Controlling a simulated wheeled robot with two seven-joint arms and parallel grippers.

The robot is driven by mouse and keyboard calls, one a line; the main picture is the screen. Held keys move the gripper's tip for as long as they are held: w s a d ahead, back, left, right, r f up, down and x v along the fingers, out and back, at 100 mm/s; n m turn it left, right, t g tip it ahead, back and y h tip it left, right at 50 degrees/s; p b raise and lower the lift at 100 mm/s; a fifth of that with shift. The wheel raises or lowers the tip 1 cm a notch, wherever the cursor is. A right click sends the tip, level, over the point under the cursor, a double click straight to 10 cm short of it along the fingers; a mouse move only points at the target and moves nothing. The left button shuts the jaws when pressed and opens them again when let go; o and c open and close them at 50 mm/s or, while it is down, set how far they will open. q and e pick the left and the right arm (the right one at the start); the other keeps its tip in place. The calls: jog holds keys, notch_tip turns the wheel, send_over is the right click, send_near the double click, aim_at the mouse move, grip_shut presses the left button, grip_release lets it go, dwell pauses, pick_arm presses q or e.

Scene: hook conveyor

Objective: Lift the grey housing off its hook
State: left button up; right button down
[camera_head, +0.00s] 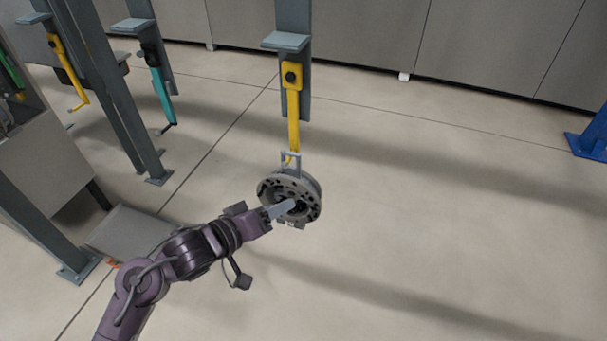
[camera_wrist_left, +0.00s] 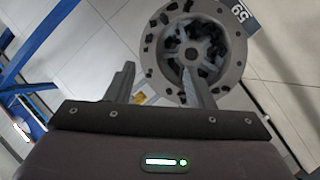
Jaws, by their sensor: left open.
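The grey housing (camera_head: 312,187) is a round, ring-shaped part with holes around its face. It hangs from the yellow hook (camera_head: 293,122) by a grey loop at its top. My left gripper (camera_head: 288,208) is in front of the housing and overlaps its lower face in the head view. In the left wrist view the housing (camera_wrist_left: 232,68) is at the upper right, beyond the fingers. The left gripper (camera_wrist_left: 158,85) is open there, with one finger overlapping the housing's lower rim and the other clear of it. Contact cannot be told. My right gripper is not in view.
Another yellow hook (camera_head: 68,68) and a teal hook (camera_head: 156,84) hang empty at the left. Grey posts (camera_head: 118,90) stand on the left. A blue post foot (camera_head: 588,144) is at the far right. The floor right of the housing is clear.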

aim_at(303, 193)
pick_arm(q)
jog(key=shift+w+d+r+p, duration=0.15)
jog(key=shift+w+d+p, duration=0.25)
jog(key=shift+w+d, duration=0.2)
jog(key=shift+w+d+r+p, duration=0.15)
jog(key=shift+w+d+p, duration=0.25)
jog(key=shift+d, duration=0.25)
jog(key=p+x, duration=0.1)
jog(key=x, duration=0.3)
jog(key=shift+s+f, duration=0.1)
jog(key=shift+d+f, duration=0.1)
jog(key=shift+f, duration=0.05)
jog(key=shift+c, duration=0.6)
grip_shut()
jog(key=shift+w, duration=0.2)
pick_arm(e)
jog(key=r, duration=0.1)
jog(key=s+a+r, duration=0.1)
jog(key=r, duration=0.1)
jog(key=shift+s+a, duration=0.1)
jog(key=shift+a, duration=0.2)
